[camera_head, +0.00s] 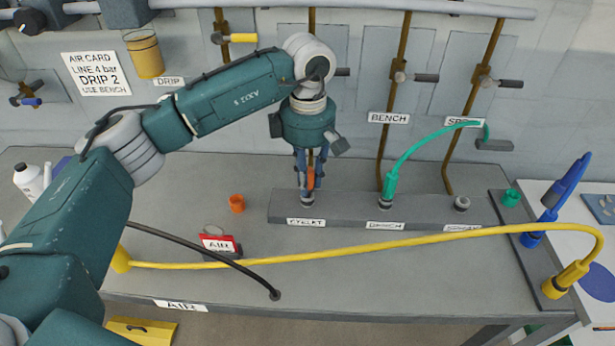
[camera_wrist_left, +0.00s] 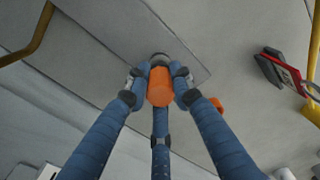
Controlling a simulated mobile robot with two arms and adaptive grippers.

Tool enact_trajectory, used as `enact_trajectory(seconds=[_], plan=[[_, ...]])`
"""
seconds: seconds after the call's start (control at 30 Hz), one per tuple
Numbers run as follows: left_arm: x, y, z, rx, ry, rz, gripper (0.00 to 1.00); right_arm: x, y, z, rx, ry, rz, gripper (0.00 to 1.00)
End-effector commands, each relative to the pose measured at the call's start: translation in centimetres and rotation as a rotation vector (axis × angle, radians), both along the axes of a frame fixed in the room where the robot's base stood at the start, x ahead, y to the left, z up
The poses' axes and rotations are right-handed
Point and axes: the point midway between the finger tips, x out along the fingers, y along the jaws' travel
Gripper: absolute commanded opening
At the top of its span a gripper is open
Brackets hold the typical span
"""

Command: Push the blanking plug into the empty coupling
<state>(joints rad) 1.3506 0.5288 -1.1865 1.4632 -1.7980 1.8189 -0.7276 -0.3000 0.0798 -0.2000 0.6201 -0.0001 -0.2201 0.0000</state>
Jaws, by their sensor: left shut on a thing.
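My left gripper (camera_head: 309,184) points down over the left coupling of the grey block and is shut on an orange plug (camera_wrist_left: 160,86). In the wrist view its blue fingers (camera_wrist_left: 158,84) close around the plug. The left coupling (camera_head: 307,198), above a label like "EYELET", shows just below the fingertips. I cannot tell whether the plug touches it or sits in it. The middle coupling, labelled "BENCH", holds a green hose plug (camera_head: 389,187). The right coupling (camera_head: 462,204) stands open, with no hose. My right gripper is not in view.
A second orange piece (camera_head: 236,203) lies on the bench left of the grey block (camera_head: 345,208). A red "AIR" tag (camera_head: 219,244) lies nearer. Brown pipes (camera_head: 395,95) stand behind.

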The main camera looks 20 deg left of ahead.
Motion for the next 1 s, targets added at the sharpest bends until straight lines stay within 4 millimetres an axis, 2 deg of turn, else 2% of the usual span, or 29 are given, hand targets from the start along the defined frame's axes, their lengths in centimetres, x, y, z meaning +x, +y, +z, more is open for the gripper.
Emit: enact_trajectory(seconds=[0.97,1.0], plan=[[0.0,0.0,-1.6,0.000,-0.001,0.000,0.00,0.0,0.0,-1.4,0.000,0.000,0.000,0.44],[0.0,0.0,-1.6,0.000,-0.001,0.000,0.27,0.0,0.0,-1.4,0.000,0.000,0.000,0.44]])
